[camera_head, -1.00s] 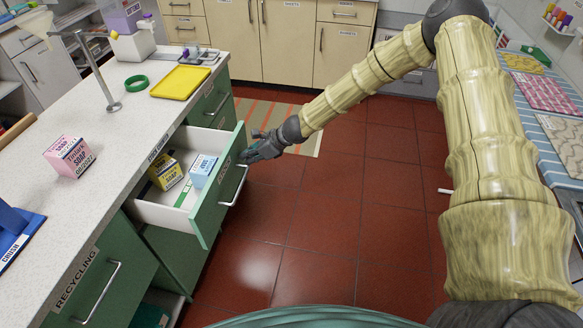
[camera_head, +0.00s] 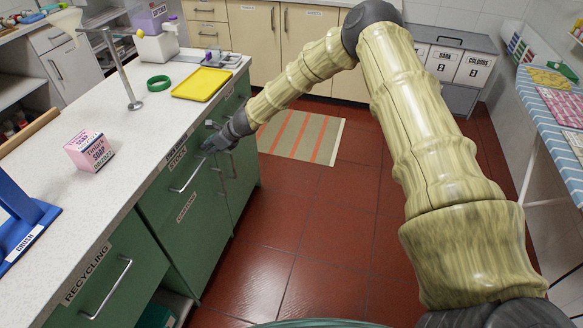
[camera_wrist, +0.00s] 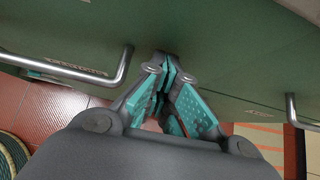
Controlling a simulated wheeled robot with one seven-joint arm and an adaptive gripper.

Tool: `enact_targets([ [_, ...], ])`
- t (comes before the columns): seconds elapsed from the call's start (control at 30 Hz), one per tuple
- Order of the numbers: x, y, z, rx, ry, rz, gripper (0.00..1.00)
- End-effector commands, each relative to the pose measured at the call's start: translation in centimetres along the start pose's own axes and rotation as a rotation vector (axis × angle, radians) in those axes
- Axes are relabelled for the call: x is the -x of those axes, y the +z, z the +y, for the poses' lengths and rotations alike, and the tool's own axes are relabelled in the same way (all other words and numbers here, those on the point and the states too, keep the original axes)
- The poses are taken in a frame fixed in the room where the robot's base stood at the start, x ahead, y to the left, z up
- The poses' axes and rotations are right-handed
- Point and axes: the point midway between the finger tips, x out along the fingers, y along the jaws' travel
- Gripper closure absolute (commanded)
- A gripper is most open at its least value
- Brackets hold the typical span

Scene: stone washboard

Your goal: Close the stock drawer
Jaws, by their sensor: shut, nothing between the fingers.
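The stock drawer (camera_head: 174,200) is a green front under the counter edge, below the "STOCK" label. It looks flush with the cabinet, and its inside and the soap boxes that were in it are hidden. Its metal bar handle (camera_head: 189,176) faces the aisle. My gripper (camera_head: 212,146) is at the upper far part of the drawer front, fingertips at or very near the green surface. In the wrist view my gripper (camera_wrist: 165,80) has its teal-padded fingers together and empty, pointing at the green front between two bar handles. I cannot tell whether the tips touch.
The white counter (camera_head: 150,125) holds a pink soap box (camera_head: 90,151), a yellow tray (camera_head: 202,84) and a green ring (camera_head: 158,83). A recycling front (camera_head: 110,270) with a handle is nearer. The red tiled floor (camera_head: 300,210) is open, with a striped rug (camera_head: 301,134) beyond.

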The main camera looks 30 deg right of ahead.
Motion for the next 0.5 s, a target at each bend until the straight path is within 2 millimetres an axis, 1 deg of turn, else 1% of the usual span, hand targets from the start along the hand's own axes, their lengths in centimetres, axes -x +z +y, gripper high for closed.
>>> enact_targets([
  [0.03, 0.13, -0.15, -0.51, -0.005, -0.007, 0.000, 1.00],
  [0.1, 0.24, -0.24, -0.93, -0.010, -0.012, 0.000, 1.00],
  [0.2, 0.31, -0.30, -1.24, -0.014, -0.017, 0.000, 1.00],
  [0.5, 0.18, -0.03, -1.18, -0.014, -0.016, -0.002, 1.00],
])
